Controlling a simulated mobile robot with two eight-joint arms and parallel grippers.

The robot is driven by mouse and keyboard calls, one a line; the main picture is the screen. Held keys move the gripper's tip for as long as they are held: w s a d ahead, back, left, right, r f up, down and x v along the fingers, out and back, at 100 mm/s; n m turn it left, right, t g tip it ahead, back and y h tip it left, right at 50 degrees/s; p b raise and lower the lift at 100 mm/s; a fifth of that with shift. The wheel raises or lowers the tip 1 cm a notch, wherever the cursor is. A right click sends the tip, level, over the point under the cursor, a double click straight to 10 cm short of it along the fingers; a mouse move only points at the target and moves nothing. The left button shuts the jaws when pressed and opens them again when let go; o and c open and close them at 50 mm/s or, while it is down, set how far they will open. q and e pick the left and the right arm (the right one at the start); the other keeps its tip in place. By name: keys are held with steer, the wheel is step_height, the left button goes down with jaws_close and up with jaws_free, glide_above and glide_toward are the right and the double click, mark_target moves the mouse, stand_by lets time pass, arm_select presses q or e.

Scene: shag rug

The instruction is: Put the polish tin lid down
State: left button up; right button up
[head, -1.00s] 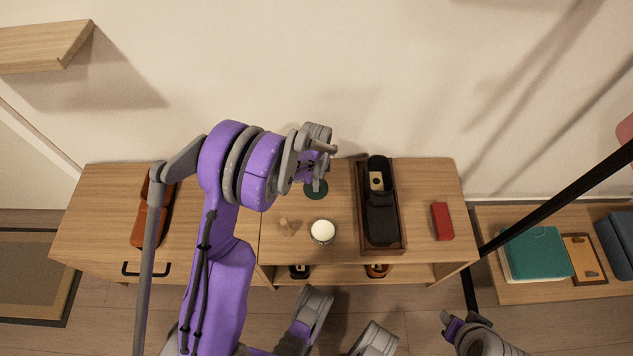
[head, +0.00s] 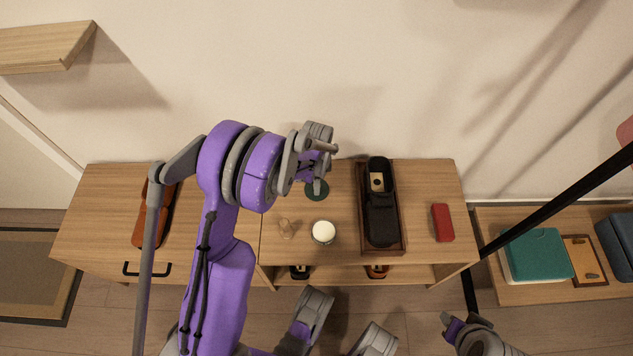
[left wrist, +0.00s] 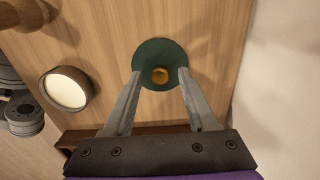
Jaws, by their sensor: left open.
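The polish tin lid (head: 314,194) is a dark green disc on the wooden cabinet top; it also shows in the left wrist view (left wrist: 152,52) with an orange-brown knob at its middle. It appears to lie flat. My left gripper (left wrist: 159,74) is open, with one finger at each side of the lid's near part and the knob between them, not clamped. In the head view the left arm partly covers the lid. The open round tin (head: 323,231) with pale polish stands apart from it, nearer the cabinet's front edge.
A small wooden peg-like piece (head: 286,229) stands left of the tin. A dark wooden tray (head: 400,240) with black items lies to the right, then a red box (head: 442,222). A brown-orange object (head: 140,225) lies far left. The wall is close behind.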

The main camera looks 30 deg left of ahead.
arm_select(q)
steer(key=s+d+r+n+t+p, duration=0.1)
steer(key=s+d+r, duration=0.1)
steer(key=r, duration=0.6)
steer(key=s+d+r+n+p, duration=0.1)
steer(key=s+r+p, duration=0.1)
steer(key=r, duration=0.7)
steer(key=s+d+r+n+t, duration=0.1)
steer(key=s+d+r+n, duration=0.1)
steer(key=s, duration=0.7)
steer(key=s+d+r+n+t, duration=0.2)
steer(key=s+d+n, duration=0.3)
steer(key=s, duration=0.5)
steer(key=n, duration=0.2)
steer(key=shift+d+r+n+t, duration=0.2)
steer(key=shift+r+n+t, duration=0.1)
steer(key=shift+r, duration=0.1)
